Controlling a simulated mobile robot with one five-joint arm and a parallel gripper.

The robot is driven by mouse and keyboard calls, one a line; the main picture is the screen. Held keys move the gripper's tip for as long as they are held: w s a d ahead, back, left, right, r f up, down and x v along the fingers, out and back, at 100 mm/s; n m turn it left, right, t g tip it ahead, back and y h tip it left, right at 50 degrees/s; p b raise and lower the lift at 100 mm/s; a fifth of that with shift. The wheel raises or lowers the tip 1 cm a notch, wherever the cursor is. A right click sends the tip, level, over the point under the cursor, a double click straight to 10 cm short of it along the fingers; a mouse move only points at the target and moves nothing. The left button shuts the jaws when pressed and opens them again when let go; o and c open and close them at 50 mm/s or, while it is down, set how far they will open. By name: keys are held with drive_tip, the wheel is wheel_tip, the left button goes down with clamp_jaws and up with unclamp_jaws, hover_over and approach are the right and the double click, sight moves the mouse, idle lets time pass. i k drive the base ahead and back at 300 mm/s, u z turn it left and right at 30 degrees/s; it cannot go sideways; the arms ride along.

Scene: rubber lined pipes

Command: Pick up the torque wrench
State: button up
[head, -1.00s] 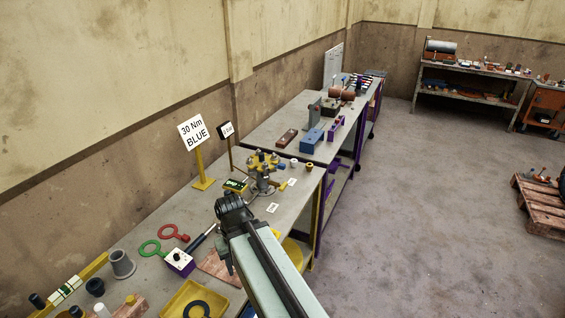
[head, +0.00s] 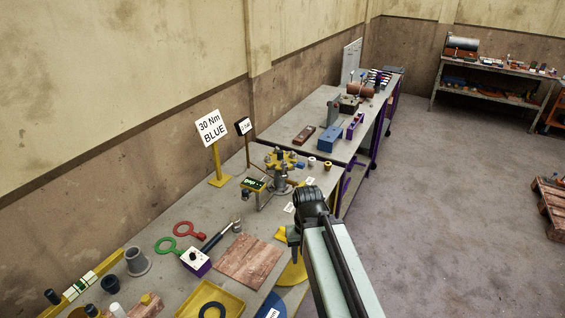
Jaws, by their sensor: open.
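A torque wrench with a dark handle and silver head (head: 221,234) lies on the near workbench, between the white and purple box and the flat wooden board. My gripper (head: 294,241) hangs at the end of my arm, to the right of the wrench and apart from it, over the bench's right side. It is open, with nothing seen in it. My arm and wrist hide most of the jaws.
The white and purple box (head: 195,261) stands by the wrench's handle end. Red (head: 189,230) and green (head: 170,249) rings lie behind it. A wooden board (head: 249,259) and yellow tray (head: 213,302) lie in front. A multi-armed yellow fixture (head: 281,170) stands farther back.

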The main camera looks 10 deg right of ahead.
sight(202, 263)
drive_tip(key=u, duration=0.05)
drive_tip(key=k, duration=0.5)
drive_tip(key=u, duration=4.15)
drive_tip(key=k, duration=2.1)
drive_tip(key=z, duration=0.8)
drive_tip(key=i, duration=1)
drive_tip(key=u, duration=0.05)
